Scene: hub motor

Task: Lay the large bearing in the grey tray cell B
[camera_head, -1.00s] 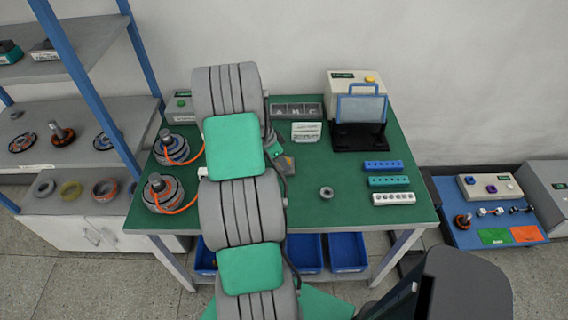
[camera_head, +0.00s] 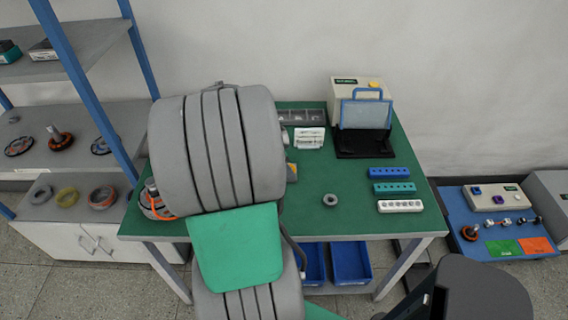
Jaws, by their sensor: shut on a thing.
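The grey tray (camera_head: 303,123) stands at the back of the green table, left of the beige device. Its cells open upward, its left end is hidden behind my arm, and the cell letters are too small to read surely. A small grey ring (camera_head: 330,199), which looks like a bearing, lies flat on the table front, right of my arm. I cannot tell whether it is the large one. My gripper is hidden behind my own thick arm links, as is anything in it.
A beige device (camera_head: 357,92) with a blue-framed guard (camera_head: 364,112) stands at the back right. Blue, teal and white (camera_head: 400,206) hole blocks lie at the right. A white block (camera_head: 309,137) sits before the tray. The table's middle right is clear.

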